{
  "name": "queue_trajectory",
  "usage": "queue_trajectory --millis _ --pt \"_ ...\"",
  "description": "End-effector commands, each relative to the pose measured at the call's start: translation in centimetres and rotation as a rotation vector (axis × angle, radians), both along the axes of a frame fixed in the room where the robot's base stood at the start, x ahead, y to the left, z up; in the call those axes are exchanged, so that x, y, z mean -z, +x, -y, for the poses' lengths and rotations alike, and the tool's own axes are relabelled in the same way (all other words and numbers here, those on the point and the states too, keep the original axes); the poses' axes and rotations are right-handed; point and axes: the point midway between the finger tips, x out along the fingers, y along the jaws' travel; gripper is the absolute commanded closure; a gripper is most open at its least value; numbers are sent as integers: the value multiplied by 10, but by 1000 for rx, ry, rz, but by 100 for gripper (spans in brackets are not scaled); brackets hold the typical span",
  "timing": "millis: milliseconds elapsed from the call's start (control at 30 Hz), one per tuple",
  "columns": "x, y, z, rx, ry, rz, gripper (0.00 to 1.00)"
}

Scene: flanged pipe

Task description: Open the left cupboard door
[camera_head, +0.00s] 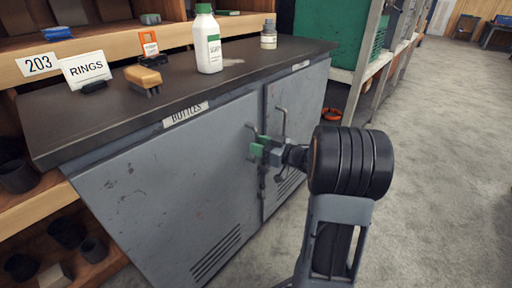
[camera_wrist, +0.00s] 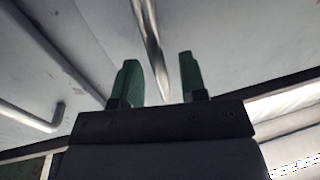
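The grey cupboard's left door (camera_head: 165,200) is a large worn panel with vent slots low down, and it looks closed. Its metal bar handle (camera_head: 250,127) is near the seam with the right door (camera_head: 298,115), partly hidden by my gripper. My gripper (camera_head: 264,150) has green fingers and is at this handle. In the wrist view, the fingers (camera_wrist: 158,78) are open, with the handle bar (camera_wrist: 148,38) running between them and visible gaps on both sides. The right door's handle (camera_head: 282,122) stands just right of my gripper; it also shows in the wrist view (camera_wrist: 35,115).
The dark worktop (camera_head: 110,115) carries a white bottle (camera_head: 208,45), a small grey bottle (camera_head: 268,35) and a yellow-brown block (camera_head: 144,78). Shelves with dark cups are at the left. A green crate (camera_head: 377,38) is on the rack behind. Grey floor (camera_head: 440,150) is clear at the right.

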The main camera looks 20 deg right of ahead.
Motion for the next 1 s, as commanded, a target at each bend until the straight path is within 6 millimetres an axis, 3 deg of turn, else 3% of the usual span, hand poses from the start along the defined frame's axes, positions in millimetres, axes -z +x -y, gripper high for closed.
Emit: queue_trajectory --millis 533,933,1000 --pt "0 11 -8 1 1 -1 62" --pt "0 11 -8 1 1 -1 100" --pt "0 11 -8 1 1 -1 100"
